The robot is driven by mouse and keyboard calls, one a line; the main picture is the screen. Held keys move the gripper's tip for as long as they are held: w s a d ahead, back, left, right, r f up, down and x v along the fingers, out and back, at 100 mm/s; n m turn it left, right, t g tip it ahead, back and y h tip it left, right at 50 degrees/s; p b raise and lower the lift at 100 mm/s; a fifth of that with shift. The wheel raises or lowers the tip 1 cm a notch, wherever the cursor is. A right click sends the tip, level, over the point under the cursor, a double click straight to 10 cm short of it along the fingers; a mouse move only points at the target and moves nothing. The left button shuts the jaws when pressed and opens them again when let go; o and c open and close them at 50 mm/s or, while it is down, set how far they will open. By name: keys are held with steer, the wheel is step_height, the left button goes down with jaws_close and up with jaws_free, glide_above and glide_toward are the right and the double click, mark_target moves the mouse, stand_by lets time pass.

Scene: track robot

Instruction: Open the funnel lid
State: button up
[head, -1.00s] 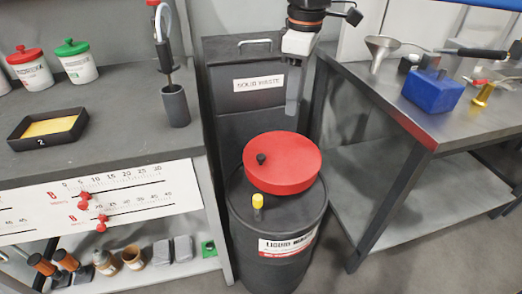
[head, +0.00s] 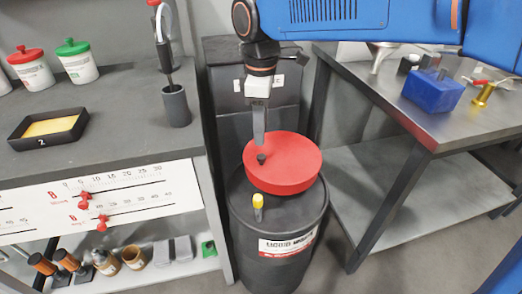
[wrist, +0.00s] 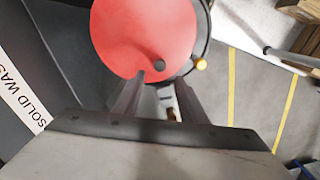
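The red round funnel lid (head: 290,170) lies closed on top of the dark liquid waste drum (head: 275,225). A small black knob (head: 261,158) stands near the lid's left edge. In the wrist view the red lid (wrist: 135,35) fills the top middle, with the knob (wrist: 160,66) at its lower edge. My gripper (head: 259,142) points down just above the knob in the head view. In the wrist view my gripper (wrist: 159,80) has its two fingers apart, with the knob ahead between the tips. I cannot tell whether it touches the knob.
A yellow-capped stub (head: 258,203) sticks up from the drum top in front of the lid. The dark solid waste bin (head: 225,100) stands behind the drum. Benches flank it, the left with a tray (head: 48,128) and the right with a blue block (head: 433,90).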

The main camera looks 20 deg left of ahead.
mark_target(261, 156)
step_height(261, 156, down, 8)
steer(key=shift+f, duration=0.1)
stand_by(0.4)
jaws_close()
